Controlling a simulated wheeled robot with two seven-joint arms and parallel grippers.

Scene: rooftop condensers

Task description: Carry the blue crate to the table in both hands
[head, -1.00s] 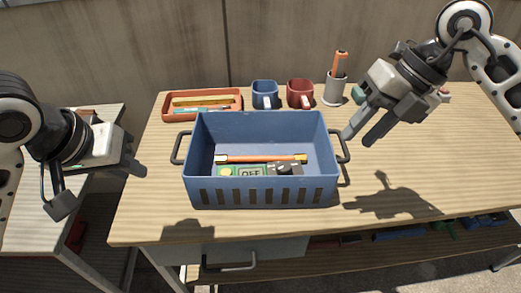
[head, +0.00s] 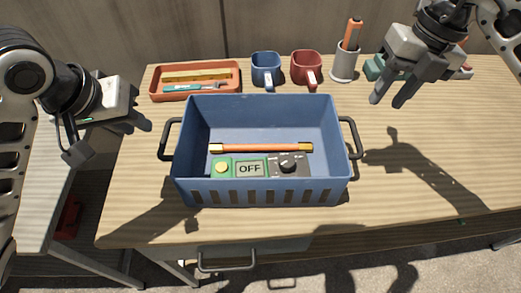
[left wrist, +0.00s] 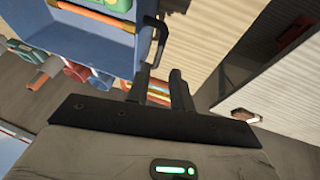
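The blue crate (head: 265,192) sits upright on the wooden table (head: 440,175). It has a black handle at its left end (head: 168,140) and another at its right end (head: 355,138). Inside lie an orange rod (head: 262,148) and a green and grey panel marked OFF (head: 250,168). My left gripper (head: 143,122) is open and empty, left of the left handle and apart from it. In the left wrist view, the crate (left wrist: 95,30) and a handle (left wrist: 160,38) show beyond the open fingers (left wrist: 160,85). My right gripper (head: 391,98) is open and empty, above and right of the right handle.
Along the back of the table stand an orange tray (head: 157,95) with tools, a blue mug (head: 265,65), a red mug (head: 305,65) and a grey cup (head: 344,66) holding an orange-handled tool. Another table (head: 50,195) stands at the left. The tabletop right of the crate is largely clear.

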